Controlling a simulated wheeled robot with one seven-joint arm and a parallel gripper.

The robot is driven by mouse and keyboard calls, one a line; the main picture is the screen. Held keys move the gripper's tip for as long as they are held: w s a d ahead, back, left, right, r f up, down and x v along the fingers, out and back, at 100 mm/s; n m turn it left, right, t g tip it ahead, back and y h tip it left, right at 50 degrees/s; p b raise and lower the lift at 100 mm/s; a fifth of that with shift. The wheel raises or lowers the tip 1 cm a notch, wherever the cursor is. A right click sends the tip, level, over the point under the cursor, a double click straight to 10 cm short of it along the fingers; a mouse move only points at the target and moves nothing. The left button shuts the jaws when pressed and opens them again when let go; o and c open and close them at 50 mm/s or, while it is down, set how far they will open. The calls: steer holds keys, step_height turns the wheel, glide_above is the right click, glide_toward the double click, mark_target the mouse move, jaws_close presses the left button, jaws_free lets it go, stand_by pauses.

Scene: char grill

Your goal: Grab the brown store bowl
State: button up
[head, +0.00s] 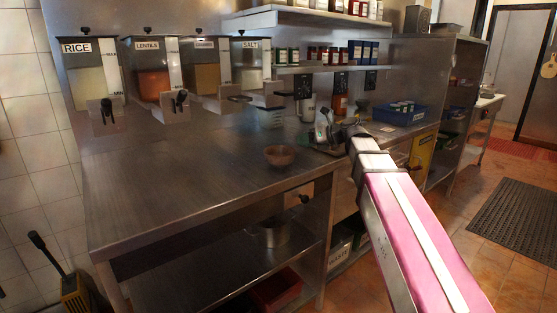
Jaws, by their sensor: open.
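The brown bowl (280,156) sits upright on the steel counter (190,185), near its front edge and right of the middle. It looks small. My arm reaches in from the lower right. My gripper (323,130) is at the arm's far end, over the counter to the right of the bowl and apart from it. The gripper is open and small in the picture; its fingers are hard to make out. I see nothing held in it.
Dispensers labelled rice (92,75), lentils (152,72) and salt (249,62) hang on the back wall. A measuring cup (271,118) stands behind the bowl. A blue crate (399,115) is farther right. A pot (274,233) sits on the lower shelf. The counter's left side is clear.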

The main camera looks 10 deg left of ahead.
mark_target(282, 147)
steer(key=shift+x, duration=3.55)
steer(key=shift+s+d+f, duration=0.1)
steer(key=shift+f, duration=0.05)
jaws_close()
